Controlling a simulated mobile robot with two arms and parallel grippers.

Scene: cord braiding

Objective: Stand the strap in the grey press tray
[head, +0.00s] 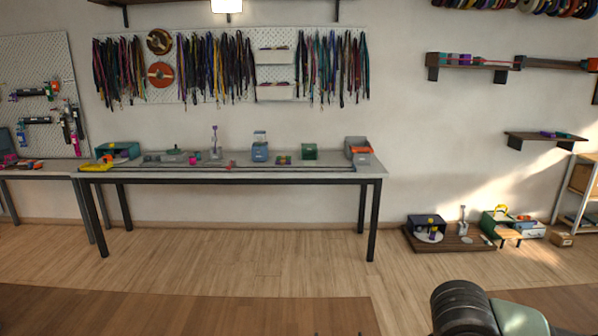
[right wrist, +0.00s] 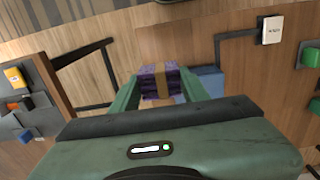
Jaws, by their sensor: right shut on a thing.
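In the right wrist view my right gripper (right wrist: 160,85) is shut on the strap (right wrist: 148,84), a folded dark purple bundle with a tan band around its middle. The bundle sits between the two green fingers, clear of any surface that I can make out. In the head view only part of my right arm shows at the bottom right, and the strap is out of sight. Small grey containers stand on the far workbench, one low one (head: 174,156) left of centre; I cannot tell which is the press tray. My left gripper is in neither view.
The long workbench (head: 300,174) stands against the wall with small containers along its back. Cords (head: 215,68) hang on the pegboard above. A low wooden platform (head: 450,240) with several items stands on the floor at right. The wooden floor before the workbench is clear.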

